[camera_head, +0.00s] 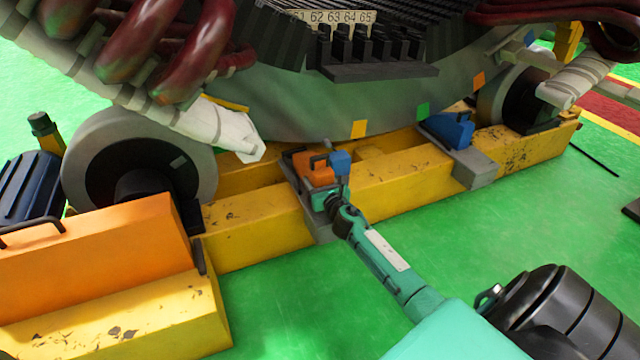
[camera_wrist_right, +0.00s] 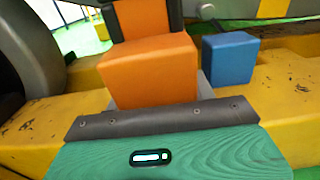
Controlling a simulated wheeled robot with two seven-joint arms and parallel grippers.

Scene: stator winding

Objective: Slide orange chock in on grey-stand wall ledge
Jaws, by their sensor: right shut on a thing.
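The orange chock (camera_head: 314,170) is at the grey stand (camera_head: 322,228), which straddles the front yellow beam below the big round stator. My right gripper (camera_head: 328,190) reaches it from the front and is shut on the chock. Whether the chock touches the ledge or the stator is hidden. My left gripper is not in view.
A blue block (camera_head: 340,161) is right beside the orange chock. A blue chock (camera_head: 452,130) sits on a second grey stand (camera_head: 476,165) further right. A grey roller (camera_head: 140,165) and white-wrapped lead (camera_head: 232,125) are left. The green floor in front is clear.

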